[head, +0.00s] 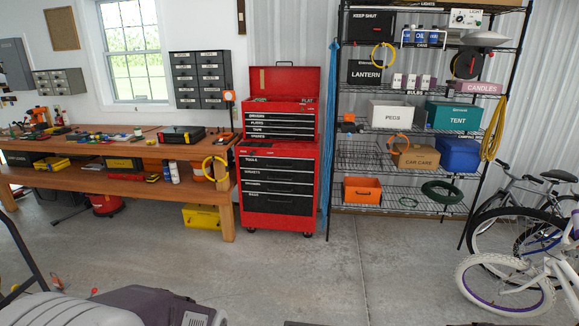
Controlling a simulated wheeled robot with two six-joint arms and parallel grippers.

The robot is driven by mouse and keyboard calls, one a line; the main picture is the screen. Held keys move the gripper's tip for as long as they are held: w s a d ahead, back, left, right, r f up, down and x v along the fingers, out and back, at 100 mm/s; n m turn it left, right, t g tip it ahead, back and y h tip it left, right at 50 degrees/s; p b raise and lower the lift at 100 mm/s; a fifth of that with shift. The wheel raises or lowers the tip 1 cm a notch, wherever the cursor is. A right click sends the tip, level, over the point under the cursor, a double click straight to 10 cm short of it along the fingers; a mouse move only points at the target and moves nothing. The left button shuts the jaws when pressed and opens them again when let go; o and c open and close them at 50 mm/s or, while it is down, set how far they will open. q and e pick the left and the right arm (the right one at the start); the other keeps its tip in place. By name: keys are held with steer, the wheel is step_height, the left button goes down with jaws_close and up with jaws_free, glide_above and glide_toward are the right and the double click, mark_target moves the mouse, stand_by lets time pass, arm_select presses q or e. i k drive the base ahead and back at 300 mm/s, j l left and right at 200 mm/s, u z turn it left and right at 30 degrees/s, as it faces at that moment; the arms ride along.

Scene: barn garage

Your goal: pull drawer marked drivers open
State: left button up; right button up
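A red tool chest (302,143) with black drawer fronts stands against the back wall, between the workbench and the wire shelf. Its top box has its lid up and several thin drawers below. The uppermost thin drawer (285,118) carries a small white label that seems to read drivers, though the print is too small to be sure. The red lower cabinet (243,200) has taller labelled drawers, the top one marked tools (272,163). All the drawers look shut. Neither of my grippers can be made out in the head view; the chest is across the floor.
Bare concrete floor (350,265) lies before the chest. A wooden workbench (150,150) stands left, with a yellow case (201,218) below. A wire shelf (400,181) stands right, then bicycles (505,282). A grey and purple object (150,304) fills the lower left foreground.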

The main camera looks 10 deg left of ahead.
mark_target(298, 116)
steer(key=z, duration=2)
steer(key=i, duration=1.3)
steer(key=i+u, duration=0.7)
steer(key=u, duration=0.15)
steer(key=i+l+u, duration=0.2)
steer(key=u, duration=0.2)
steer(key=i+j+u, duration=0.25)
steer(key=i+u, duration=0.2)
steer(key=i, duration=0.2)
steer(key=i+u, duration=0.45)
steer(key=i, duration=0.25)
steer(key=i+l+u, duration=0.25)
steer(key=i+u, duration=0.15)
steer(key=i, duration=0.25)
steer(key=i+j+u, duration=0.25)
steer(key=u, duration=0.25)
steer(key=i+u, duration=0.95)
steer(key=i+l+u, duration=0.15)
steer(key=i+u, duration=0.2)
steer(key=u, duration=0.15)
steer(key=i+l+u, duration=0.45)
steer(key=i+j+u, duration=0.4)
steer(key=i+u, duration=0.35)
steer(key=i+z, duration=0.1)
steer(key=z, duration=3.3)
